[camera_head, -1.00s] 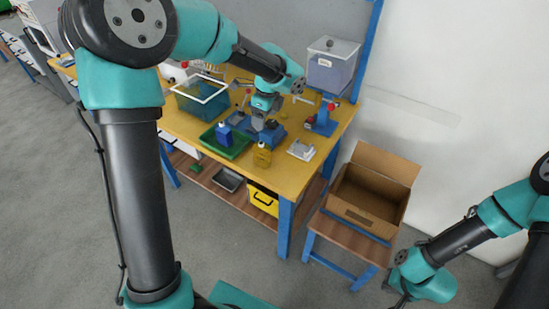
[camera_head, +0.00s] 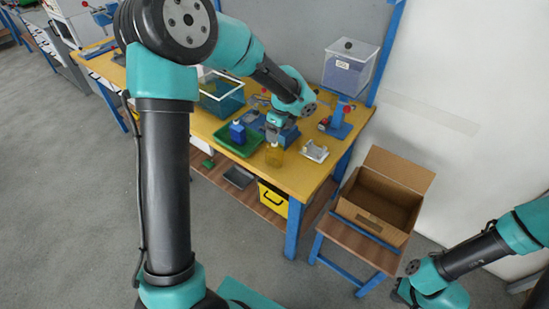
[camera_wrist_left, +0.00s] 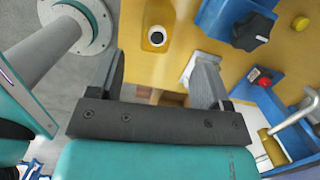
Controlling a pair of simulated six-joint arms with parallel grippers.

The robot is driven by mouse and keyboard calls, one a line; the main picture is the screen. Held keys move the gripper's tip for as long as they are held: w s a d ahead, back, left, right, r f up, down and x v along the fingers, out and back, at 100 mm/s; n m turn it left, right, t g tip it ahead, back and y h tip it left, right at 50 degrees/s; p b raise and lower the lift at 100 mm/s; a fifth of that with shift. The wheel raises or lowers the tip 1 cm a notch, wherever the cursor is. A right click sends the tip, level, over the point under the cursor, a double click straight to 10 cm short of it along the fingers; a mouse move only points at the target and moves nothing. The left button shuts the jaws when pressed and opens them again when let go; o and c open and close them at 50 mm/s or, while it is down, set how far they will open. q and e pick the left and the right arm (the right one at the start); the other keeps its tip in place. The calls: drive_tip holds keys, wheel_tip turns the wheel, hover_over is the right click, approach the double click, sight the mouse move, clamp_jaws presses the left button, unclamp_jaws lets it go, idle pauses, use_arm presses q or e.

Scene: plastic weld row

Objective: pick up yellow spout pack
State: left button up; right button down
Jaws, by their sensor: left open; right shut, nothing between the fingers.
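The yellow spout pack (camera_head: 274,155) stands upright near the front edge of the yellow workbench, just right of a green tray. In the left wrist view the yellow spout pack (camera_wrist_left: 157,22) shows from above, with its round dark-and-white spout, beyond the fingertips and between their lines. My left gripper (camera_wrist_left: 159,75) is open and empty, apart from the pack. In the head view my left gripper (camera_head: 273,132) is small and partly hidden by its own wrist, just behind the pack. My right gripper (camera_head: 403,295) is shut and empty, low at the right, away from the bench.
The green tray (camera_head: 226,143) holds a blue bottle (camera_head: 237,132). A blue fixture with a black knob (camera_wrist_left: 254,29) stands close to the left gripper. A grey-white part (camera_head: 315,151) lies right of the pack. An open cardboard box (camera_head: 367,220) sits on a stool at the right.

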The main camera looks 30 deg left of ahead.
sight(274, 148)
use_arm(q)
drive_tip(key=shift+a+f, duration=0.15)
drive_tip(key=shift+f, duration=0.9)
drive_tip(key=shift+a+f, duration=0.15)
drive_tip(key=shift+f, duration=0.9)
drive_tip(key=shift+s+a+f, duration=0.1)
drive_tip(key=shift+a+f, duration=0.15)
drive_tip(key=shift+f, duration=1.05)
drive_tip(key=shift+s+a+f, duration=0.1)
drive_tip(key=shift+a+f, duration=0.1)
drive_tip(key=shift+f, duration=1.05)
drive_tip(key=c, duration=1)
drive_tip(key=shift+w, duration=0.1)
drive_tip(key=shift+r, duration=1.35)
drive_tip(key=s+d+r, duration=0.1)
drive_tip(key=s+d, duration=0.3)
drive_tip(key=s, duration=0.3)
drive_tip(key=s+d+r, duration=0.1)
drive_tip(key=s+d, duration=0.2)
drive_tip(key=s, duration=0.4)
drive_tip(key=shift+d+r, duration=0.15)
drive_tip(key=shift+d, duration=0.25)
